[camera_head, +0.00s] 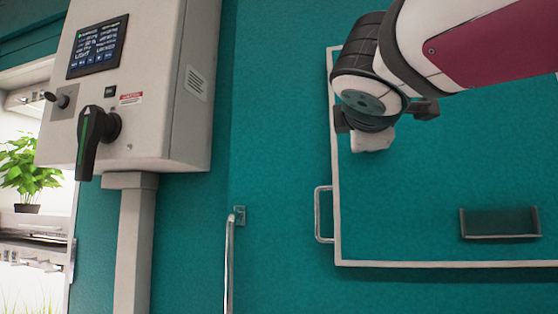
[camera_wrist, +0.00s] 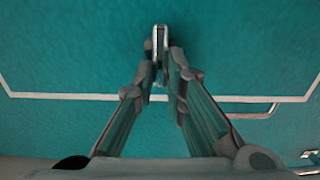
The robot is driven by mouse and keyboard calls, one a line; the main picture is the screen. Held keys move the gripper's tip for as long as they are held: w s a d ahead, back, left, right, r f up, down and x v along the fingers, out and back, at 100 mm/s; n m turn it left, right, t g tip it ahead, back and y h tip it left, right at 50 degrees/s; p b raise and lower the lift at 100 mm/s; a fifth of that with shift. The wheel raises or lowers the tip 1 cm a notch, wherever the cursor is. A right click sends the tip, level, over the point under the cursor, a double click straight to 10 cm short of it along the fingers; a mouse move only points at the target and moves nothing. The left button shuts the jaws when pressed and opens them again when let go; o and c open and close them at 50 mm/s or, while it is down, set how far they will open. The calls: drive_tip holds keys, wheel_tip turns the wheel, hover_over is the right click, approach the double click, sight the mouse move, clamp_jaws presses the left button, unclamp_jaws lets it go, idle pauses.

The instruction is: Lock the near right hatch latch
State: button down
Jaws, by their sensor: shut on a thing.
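In the wrist view my gripper (camera_wrist: 160,72) is shut on a small, narrow metal piece, likely the hatch latch (camera_wrist: 160,36). The piece stands out between the fingertips, in line with the fingers. Its lower part is hidden by the fingers. The hatch's pale frame line (camera_wrist: 60,96) passes behind the fingers. In the head view the end of my arm is in front of the upper left of the hatch outline (camera_head: 336,225); the fingertips and latch are hidden there.
A thin metal handle (camera_head: 318,214) is on the hatch's left edge. A dark bracket (camera_head: 500,223) is on the panel at right. A grey control box (camera_head: 170,110) with a screen and black rotary handle (camera_head: 88,145) stands at left. A vertical rail (camera_head: 229,265) runs between.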

drive_tip(key=c, duration=1.6)
unclamp_jaws()
drive_tip(key=shift+c, duration=0.2)
drive_tip(key=v, duration=1.2)
